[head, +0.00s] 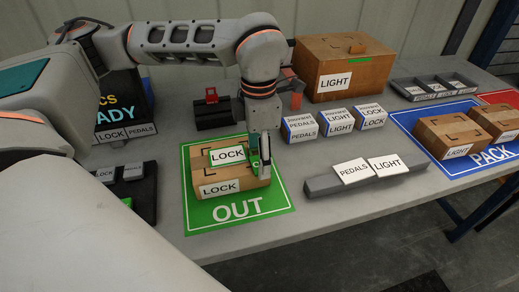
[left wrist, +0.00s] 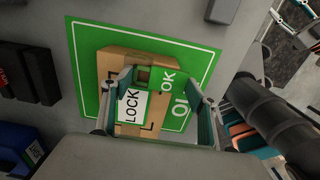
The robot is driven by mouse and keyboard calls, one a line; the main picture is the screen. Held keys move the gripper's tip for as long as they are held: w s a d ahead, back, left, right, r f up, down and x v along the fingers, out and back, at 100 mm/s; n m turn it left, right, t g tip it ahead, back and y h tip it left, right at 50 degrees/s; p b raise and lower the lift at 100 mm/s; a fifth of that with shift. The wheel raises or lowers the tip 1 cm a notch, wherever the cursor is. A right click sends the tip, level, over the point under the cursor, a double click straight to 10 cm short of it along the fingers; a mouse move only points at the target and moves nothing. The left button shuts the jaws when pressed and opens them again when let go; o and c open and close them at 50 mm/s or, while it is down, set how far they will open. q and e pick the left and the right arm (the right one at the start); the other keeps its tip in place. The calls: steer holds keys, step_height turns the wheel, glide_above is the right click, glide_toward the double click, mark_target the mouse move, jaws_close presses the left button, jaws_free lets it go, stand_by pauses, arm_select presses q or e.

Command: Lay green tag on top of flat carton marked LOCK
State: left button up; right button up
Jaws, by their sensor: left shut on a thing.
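The green tag (head: 227,155) has a white LOCK face with a green border. My left gripper (head: 259,170) points down at its right end and is shut on it. The tag lies over the top of a flat brown carton (head: 221,189) marked LOCK; I cannot tell if it touches the carton. The left wrist view shows the tag (left wrist: 131,107) over the carton (left wrist: 114,62), with the left gripper (left wrist: 150,88) around its tab. The carton sits on the green OUT mat (head: 278,199).
Small white-labelled boxes (head: 339,122) stand right of the mat, behind a grey rack (head: 318,186) with PEDALS and LIGHT tags. A large LIGHT carton (head: 377,70) stands behind. A blue PACK mat (head: 485,158) with cartons is at right. A dark tag tray (head: 143,190) is at left.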

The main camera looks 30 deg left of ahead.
stand_by(0.8)
arm_select(q)
steer(key=shift+f, duration=0.1)
steer(key=o, duration=0.8)
steer(key=shift+r+p, duration=1.3)
steer(key=shift+r, duration=0.4)
steer(key=shift+r+p, duration=1.3)
steer(key=shift+r, duration=0.55)
